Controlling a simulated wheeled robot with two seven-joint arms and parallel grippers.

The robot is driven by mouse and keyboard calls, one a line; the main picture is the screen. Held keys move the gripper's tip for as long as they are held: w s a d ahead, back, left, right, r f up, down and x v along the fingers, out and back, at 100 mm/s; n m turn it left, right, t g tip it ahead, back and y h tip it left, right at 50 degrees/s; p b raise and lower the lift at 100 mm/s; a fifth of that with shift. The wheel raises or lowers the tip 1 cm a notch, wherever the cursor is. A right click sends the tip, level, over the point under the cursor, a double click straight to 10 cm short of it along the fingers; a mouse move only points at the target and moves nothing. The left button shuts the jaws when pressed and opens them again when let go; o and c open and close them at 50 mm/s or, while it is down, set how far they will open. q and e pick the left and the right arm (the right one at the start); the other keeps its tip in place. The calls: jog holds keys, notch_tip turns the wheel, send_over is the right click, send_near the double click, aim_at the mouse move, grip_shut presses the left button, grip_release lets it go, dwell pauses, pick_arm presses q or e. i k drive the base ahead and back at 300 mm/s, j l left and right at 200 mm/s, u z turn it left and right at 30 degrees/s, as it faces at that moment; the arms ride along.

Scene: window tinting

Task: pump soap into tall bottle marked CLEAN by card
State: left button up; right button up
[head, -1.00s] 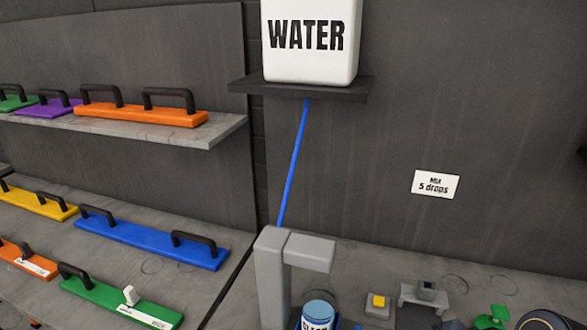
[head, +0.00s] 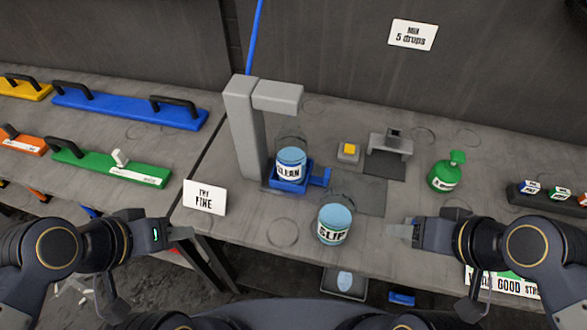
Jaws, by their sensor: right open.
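The bottle marked CLEAN (head: 290,172) has a blue upper part and stands upright in a blue holder (head: 287,187) under the grey tap arm (head: 277,97). A green pump bottle (head: 443,177), which looks like the soap, stands on the bench at right; its label is too small to read. The wall card (head: 412,34) reads "Mix 5 drops". My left gripper (head: 181,234) is at the bench's front left, below the "The fine" card; its jaw gap is not clear. My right gripper (head: 400,231) is open and empty, right of the bottle marked SLIP (head: 333,233) and apart from it.
A yellow button (head: 349,149) and a small grey stand (head: 391,143) sit behind the middle. A "The fine" card (head: 204,198) stands at the front left. A block with labelled pieces (head: 545,193) is at right. Handled boards (head: 130,106) lie on the left bench.

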aim_at(457, 157)
jog(key=z, duration=1.4)
